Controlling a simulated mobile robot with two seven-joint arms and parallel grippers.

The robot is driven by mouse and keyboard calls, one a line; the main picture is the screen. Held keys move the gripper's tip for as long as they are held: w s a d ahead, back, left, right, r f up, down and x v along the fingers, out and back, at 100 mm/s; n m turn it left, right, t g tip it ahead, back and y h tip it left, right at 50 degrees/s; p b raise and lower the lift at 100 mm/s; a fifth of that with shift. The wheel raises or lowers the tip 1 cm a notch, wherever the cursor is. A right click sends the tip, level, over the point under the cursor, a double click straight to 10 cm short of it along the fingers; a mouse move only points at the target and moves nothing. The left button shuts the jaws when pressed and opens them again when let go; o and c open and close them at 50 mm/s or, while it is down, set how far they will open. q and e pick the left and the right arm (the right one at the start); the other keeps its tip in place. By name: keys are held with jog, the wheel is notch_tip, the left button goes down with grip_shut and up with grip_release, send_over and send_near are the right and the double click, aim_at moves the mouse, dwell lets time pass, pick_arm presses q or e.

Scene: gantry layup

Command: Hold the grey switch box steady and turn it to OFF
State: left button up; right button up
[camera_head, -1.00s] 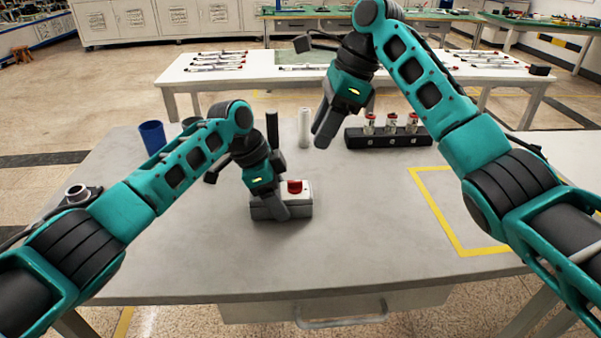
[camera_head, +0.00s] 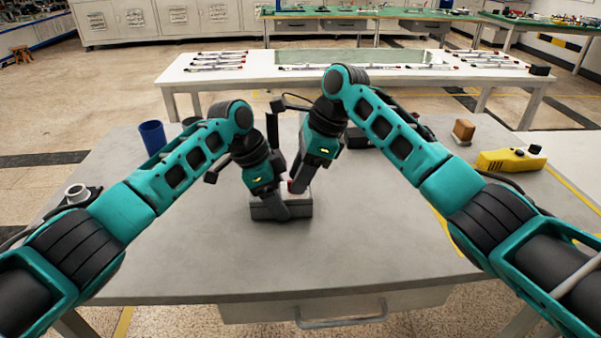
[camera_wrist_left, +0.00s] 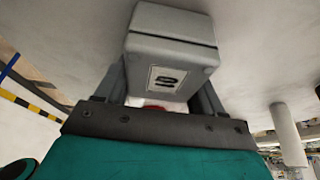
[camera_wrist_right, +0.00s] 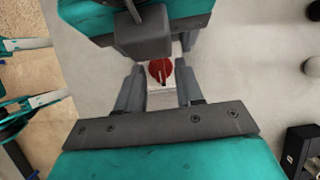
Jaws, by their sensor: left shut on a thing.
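The grey switch box (camera_head: 268,211) sits on the near table, and its red knob (camera_wrist_right: 160,70) faces up with a pale mark on it. My left gripper (camera_head: 276,205) is shut on the box's sides. The left wrist view shows the box (camera_wrist_left: 172,50) between the fingers, with a dark symbol on a white label. My right gripper (camera_head: 297,182) points down just above the knob. In the right wrist view its fingers stand apart on either side of the knob, with gaps between. The knob is mostly hidden in the head view.
A black rack (camera_head: 357,139) is partly hidden by my right arm. The table front is clear.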

grip_shut()
jog(key=shift+n, duration=0.3)
jog(key=n+g, duration=0.1)
jog(key=n, duration=0.2)
jog(key=shift+w, duration=0.2)
jog(key=shift+w+n+g+h, duration=0.15)
jog(key=shift+n+g+h, duration=0.2)
jog(key=shift+n, duration=0.55)
jog(key=shift+w+n+g+h, duration=0.15)
jog(key=shift+n+g, duration=0.3)
jog(key=shift+n, duration=0.45)
jog(key=shift+s, duration=0.1)
jog(key=shift+o, duration=0.3)
grip_release()
jog(key=shift+a, duration=0.1)
